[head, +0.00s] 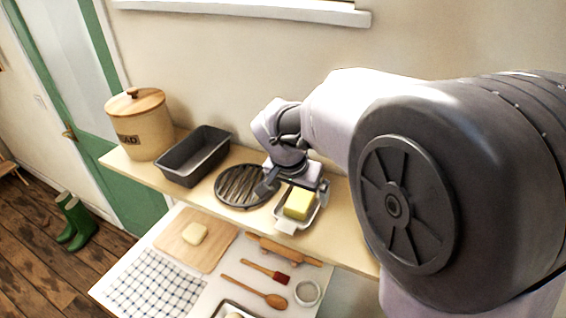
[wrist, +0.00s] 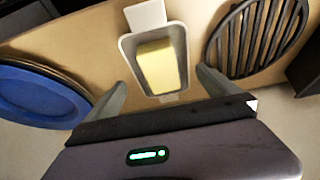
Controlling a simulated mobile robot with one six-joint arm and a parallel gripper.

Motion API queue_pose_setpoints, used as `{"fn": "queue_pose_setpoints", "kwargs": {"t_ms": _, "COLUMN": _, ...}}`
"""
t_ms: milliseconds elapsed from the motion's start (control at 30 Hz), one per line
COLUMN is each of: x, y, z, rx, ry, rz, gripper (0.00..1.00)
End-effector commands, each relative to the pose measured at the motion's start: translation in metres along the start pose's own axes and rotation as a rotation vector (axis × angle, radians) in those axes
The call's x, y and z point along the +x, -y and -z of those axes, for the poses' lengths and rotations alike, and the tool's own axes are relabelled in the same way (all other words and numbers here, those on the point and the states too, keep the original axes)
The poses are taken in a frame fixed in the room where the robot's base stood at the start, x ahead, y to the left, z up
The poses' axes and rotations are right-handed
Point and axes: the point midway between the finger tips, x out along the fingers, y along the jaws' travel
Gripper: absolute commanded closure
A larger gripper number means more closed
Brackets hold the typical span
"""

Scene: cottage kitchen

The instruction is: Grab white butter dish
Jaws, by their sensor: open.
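The white butter dish (head: 285,224) stands on the wooden shelf with a yellow block of butter (head: 299,203) in it. In the wrist view the dish (wrist: 146,15) has a flat tab handle at its far end, and the butter (wrist: 159,66) lies inside. My gripper (head: 293,188) is above the dish in the head view. In the wrist view my gripper (wrist: 162,92) is open, with one finger on each side of the near part of the dish. The fingers look apart from its walls. I cannot tell how high they are above the shelf.
A round dark slatted rack (head: 240,186) lies close beside the dish, with a dark loaf tin (head: 195,155) and a bread bin (head: 139,125) further left. A blue plate (wrist: 38,97) is on the dish's other side. A lower surface holds a rolling pin (head: 283,249).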

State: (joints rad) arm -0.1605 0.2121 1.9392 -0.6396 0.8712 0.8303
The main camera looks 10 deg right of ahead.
Motion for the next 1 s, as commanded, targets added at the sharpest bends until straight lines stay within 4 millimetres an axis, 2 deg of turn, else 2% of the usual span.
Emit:
{"fn": "queue_pose_setpoints", "kwargs": {"t_ms": 200, "x": 0.040, "y": 0.002, "z": -0.005, "rx": -0.001, "ry": 0.002, "rz": -0.003, "gripper": 0.00}}
{"fn": "queue_pose_setpoints", "kwargs": {"t_ms": 300, "x": 0.047, "y": 0.002, "z": -0.005, "rx": -0.002, "ry": 0.002, "rz": -0.001, "gripper": 0.00}}
{"fn": "queue_pose_setpoints", "kwargs": {"t_ms": 467, "x": 0.047, "y": 0.003, "z": -0.004, "rx": -0.002, "ry": 0.001, "rz": 0.000, "gripper": 0.00}}
{"fn": "queue_pose_setpoints", "kwargs": {"t_ms": 800, "x": 0.046, "y": 0.003, "z": -0.004, "rx": -0.001, "ry": 0.000, "rz": 0.000, "gripper": 0.62}}
{"fn": "queue_pose_setpoints", "kwargs": {"t_ms": 1000, "x": 0.046, "y": 0.003, "z": -0.004, "rx": -0.001, "ry": 0.001, "rz": 0.000, "gripper": 0.62}}
